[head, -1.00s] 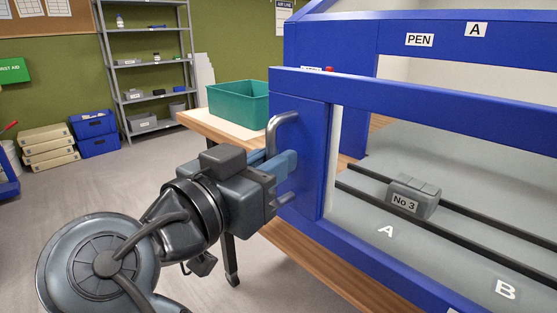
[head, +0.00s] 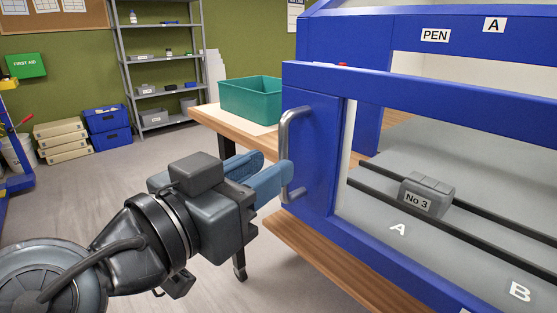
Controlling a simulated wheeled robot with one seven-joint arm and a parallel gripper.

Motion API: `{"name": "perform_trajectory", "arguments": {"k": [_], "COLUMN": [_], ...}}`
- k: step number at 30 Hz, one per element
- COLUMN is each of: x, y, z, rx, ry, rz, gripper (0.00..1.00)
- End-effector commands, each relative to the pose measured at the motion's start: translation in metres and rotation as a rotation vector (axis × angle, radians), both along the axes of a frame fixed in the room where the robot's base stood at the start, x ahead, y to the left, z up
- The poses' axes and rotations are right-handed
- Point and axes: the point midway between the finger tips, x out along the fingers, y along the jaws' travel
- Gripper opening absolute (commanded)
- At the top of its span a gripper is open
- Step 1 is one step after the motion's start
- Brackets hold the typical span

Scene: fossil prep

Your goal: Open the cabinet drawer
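The blue cabinet (head: 420,90) fills the right side of the head view. A metal bar handle (head: 288,132) stands upright on its blue front panel (head: 318,150). No separate drawer can be made out. My gripper (head: 277,168) is at the lower part of the handle, with its blue fingers pointing at the panel. The two fingers look spread apart. The nearer finger overlaps the handle and hides part of it; the farther fingertip shows left of the bar. I cannot tell whether either finger touches the handle.
A grey block marked No 3 (head: 427,195) sits by dark rails inside the cabinet. A green bin (head: 250,98) stands on the wooden table (head: 215,122) behind. Shelving (head: 160,65) and blue crates (head: 107,127) are at the back left.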

Motion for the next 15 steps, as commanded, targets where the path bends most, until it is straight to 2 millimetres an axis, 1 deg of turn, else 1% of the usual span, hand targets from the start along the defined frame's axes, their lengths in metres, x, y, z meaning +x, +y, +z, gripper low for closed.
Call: {"name": "perform_trajectory", "arguments": {"k": [3,6,10,15], "x": [-0.013,-0.019,-0.023,-0.023], "y": [0.012,0.018,0.021,0.021], "z": [0.000,0.000,0.000,0.000], "rx": [0.000,0.001,0.001,0.001], "ry": [0.000,0.001,0.000,-0.001], "rz": [0.002,0.001,0.000,-0.001], "gripper": [0.35,0.35,0.35,0.35]}}
